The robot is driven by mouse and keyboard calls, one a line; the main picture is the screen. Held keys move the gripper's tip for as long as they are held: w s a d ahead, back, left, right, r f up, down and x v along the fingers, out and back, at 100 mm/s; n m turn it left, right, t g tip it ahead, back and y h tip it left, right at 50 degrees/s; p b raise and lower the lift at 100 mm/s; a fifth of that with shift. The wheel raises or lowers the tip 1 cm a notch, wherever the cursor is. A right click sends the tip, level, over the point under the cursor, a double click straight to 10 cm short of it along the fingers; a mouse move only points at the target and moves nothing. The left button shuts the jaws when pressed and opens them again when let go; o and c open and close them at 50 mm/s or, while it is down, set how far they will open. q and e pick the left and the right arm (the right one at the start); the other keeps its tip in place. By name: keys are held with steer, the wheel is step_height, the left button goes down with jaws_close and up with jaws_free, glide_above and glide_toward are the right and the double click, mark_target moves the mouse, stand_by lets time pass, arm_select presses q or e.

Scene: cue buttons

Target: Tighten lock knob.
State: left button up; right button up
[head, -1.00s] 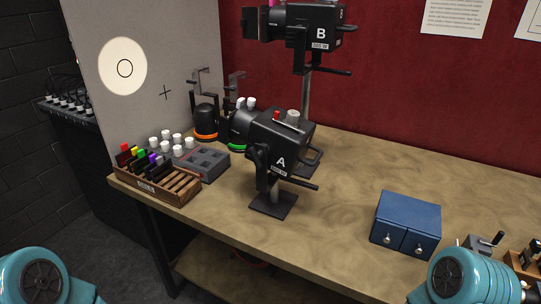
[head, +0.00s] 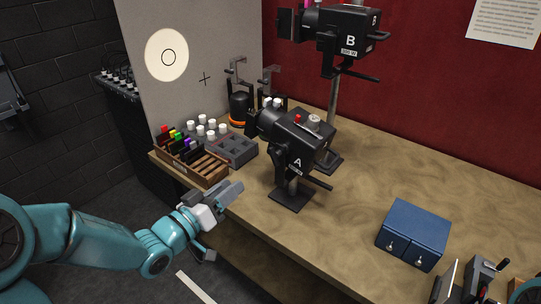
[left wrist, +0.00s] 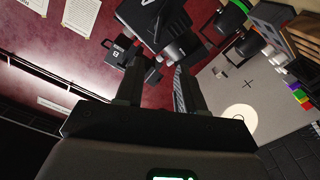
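Lamp A (head: 297,140), a black lamp head on a short stand, stands on the bench. A small grey knob (head: 314,119) and a red button (head: 298,118) are on its top, and a black lever sticks out low on its right side. Which part is the lock knob I cannot tell. Lamp B (head: 343,40) is higher on a pole behind, with a similar lever. My left gripper (head: 232,190) is at the bench's front edge, left of and apart from lamp A. In the left wrist view its two fingers (left wrist: 157,78) are apart with nothing held.
A wooden rack (head: 204,176) of coloured pieces and a grey tray (head: 231,150) sit at the bench's left end, close to my left gripper. A blue two-door cabinet (head: 414,229) stands at the right. Bare bench (head: 335,215) lies between cabinet and lamp A.

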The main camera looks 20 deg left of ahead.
mark_target(271, 157)
arm_select(q)
steer(key=p+x, duration=0.1)
steer(key=x, duration=0.3)
steer(key=p+x, duration=0.2)
steer(key=x, duration=0.3)
steer(key=p+x, duration=0.1)
steer(key=x, duration=0.3)
steer(key=shift+w+d, duration=0.25)
steer(key=shift+d, duration=0.25)
steer(key=shift+w+a, duration=0.1)
steer(key=shift+w, duration=0.1)
jaws_close()
